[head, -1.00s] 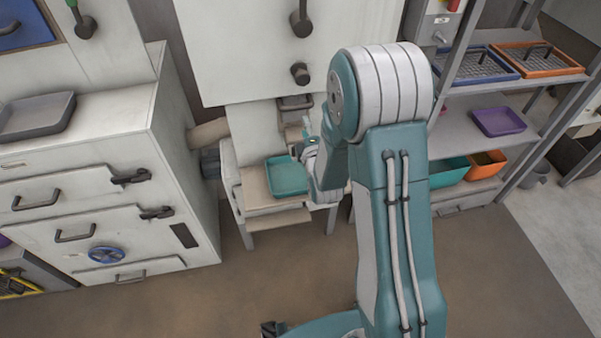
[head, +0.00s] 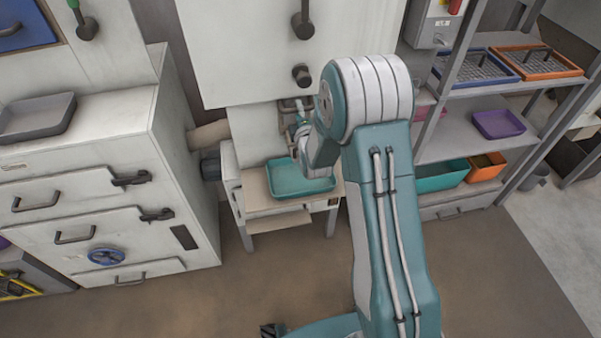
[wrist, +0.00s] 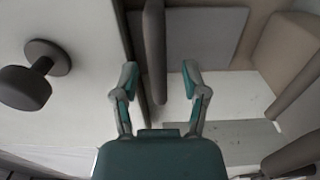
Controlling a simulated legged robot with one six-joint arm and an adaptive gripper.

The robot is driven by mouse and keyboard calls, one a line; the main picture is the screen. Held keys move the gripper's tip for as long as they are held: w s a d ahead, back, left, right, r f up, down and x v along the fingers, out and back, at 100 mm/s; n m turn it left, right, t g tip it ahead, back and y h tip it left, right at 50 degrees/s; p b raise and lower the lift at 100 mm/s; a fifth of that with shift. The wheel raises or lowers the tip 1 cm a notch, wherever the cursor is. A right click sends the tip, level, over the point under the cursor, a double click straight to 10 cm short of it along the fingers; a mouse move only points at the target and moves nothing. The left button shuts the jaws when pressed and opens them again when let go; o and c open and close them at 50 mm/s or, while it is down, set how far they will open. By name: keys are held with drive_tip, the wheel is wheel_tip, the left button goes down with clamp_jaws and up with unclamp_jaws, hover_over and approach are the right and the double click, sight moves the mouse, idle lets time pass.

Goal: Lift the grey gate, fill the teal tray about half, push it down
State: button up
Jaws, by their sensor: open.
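The teal tray (head: 290,184) sits on the small stand below the white machine, and its visible inside looks empty. The grey gate's handle (head: 288,104) shows at the machine's outlet above the tray, partly hidden by my arm. My gripper (head: 299,122) is up at this handle, above the tray. In the wrist view my gripper (wrist: 160,76) is open, its two fingers apart. A dark grey bar (wrist: 154,45), seemingly the gate handle, stands between the fingers without clear contact. A flat grey plate (wrist: 205,38) lies behind it.
A dark round knob (head: 302,75) sticks out of the machine above my gripper; a knob also shows at left in the wrist view (wrist: 30,85). A white cabinet (head: 120,200) stands left, and a shelf (head: 450,150) with coloured trays stands right.

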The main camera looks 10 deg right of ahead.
sight(297, 92)
drive_tip(key=shift+a, duration=0.1)
clamp_jaws()
drive_tip(key=shift+r, duration=2.5)
drive_tip(key=shift+d, duration=0.2)
idle(4.8)
